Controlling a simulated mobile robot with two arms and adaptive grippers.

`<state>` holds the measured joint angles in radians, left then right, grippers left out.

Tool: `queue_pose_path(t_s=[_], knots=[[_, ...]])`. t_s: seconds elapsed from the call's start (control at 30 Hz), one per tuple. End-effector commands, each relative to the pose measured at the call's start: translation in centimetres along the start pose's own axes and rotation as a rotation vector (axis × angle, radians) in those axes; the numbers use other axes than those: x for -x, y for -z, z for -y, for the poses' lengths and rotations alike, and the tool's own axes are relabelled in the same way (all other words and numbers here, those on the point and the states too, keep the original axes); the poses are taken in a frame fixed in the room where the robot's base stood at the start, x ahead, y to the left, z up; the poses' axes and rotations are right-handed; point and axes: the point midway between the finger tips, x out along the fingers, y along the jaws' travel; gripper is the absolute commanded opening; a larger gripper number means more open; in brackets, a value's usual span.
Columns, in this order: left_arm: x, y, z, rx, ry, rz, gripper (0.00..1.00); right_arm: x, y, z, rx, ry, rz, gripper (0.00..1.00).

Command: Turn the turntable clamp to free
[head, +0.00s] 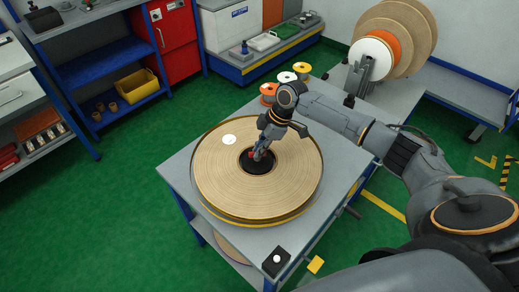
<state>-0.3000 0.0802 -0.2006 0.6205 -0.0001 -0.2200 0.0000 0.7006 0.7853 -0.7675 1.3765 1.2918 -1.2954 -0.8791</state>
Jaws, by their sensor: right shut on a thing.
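The turntable (222,212) stands on a grey table and bears a wide tan tape reel (222,178) with a white round label (229,139). The clamp (258,162) is at the dark hub in the reel's middle, with a small red part showing. My right gripper (259,155) reaches down onto the hub from the right and is shut on the clamp. Its fingertips hide part of the clamp, so I cannot tell the clamp's setting. My left gripper is not in view.
A black box with a white button (277,258) sits at the table's front corner. Small spools (286,77) stand behind the reel. Large reels (395,38) stand at the back right. A blue shelf with a yellow bin (135,86) is at the left. Green floor is clear at the left.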

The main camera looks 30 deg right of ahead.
Motion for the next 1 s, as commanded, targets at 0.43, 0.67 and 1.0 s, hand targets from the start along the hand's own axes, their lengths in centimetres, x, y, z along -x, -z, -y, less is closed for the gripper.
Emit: queue_pose_path(t_s=[0.43,0.67,1.0], knots=[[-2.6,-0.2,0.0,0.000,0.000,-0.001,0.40,-0.2,0.2,-0.4,0.383,0.155,-0.004,0.00],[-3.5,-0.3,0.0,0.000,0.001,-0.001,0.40,-0.2,0.2,-0.4,0.536,0.219,-0.002,0.00],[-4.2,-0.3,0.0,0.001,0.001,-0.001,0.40,-0.1,0.3,-0.5,0.660,0.269,-0.001,0.00]])
